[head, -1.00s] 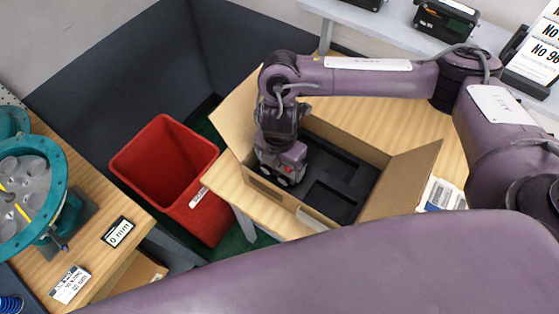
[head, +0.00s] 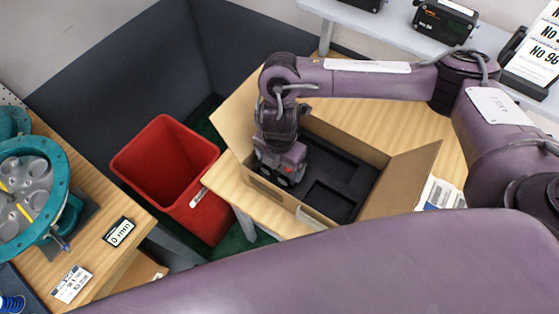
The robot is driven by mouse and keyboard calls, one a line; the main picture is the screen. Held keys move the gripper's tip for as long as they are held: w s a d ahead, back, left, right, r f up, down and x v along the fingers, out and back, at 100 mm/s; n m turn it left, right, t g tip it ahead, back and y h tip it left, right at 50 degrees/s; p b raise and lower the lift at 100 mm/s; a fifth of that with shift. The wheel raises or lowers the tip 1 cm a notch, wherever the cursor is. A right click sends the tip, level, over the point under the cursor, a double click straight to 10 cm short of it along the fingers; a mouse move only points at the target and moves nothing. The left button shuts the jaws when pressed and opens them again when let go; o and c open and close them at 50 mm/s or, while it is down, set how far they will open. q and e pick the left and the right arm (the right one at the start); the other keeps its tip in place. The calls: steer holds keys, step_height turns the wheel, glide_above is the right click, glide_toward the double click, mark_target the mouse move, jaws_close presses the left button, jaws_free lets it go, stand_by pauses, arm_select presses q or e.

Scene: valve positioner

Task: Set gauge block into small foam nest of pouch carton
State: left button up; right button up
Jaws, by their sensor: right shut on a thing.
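An open cardboard carton (head: 405,188) stands on a wooden table right of centre, with its flaps spread. Black foam (head: 345,172) with cut-out recesses fills its inside; one rectangular recess (head: 328,201) shows near the front right. My right gripper (head: 279,178) points down inside the carton at its left end, low over the foam. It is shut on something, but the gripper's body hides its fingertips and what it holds. I cannot make out the gauge block or whether it touches the foam. My left gripper is not in view; a large purple arm link of mine crosses the bottom.
A red bin (head: 165,165) stands left of the carton's table. A bench at far left holds a teal valve body (head: 62,165) and a "0 mm" label (head: 119,232). A grey shelf (head: 390,22) at the back holds black devices (head: 445,20).

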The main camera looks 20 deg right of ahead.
steer(key=shift+f, duration=0.15)
stand_by(0.5)
steer(key=shift+f+b, duration=0.3)
steer(key=shift+b, duration=0.05)
stand_by(0.7)
steer(key=shift+f+b, duration=0.45)
steer(key=shift+f, duration=0.4)
steer(key=o, duration=0.9)
steer(key=shift+r, duration=0.1)
step_height(320, 180, up, 8)
steer(key=p, duration=0.8)
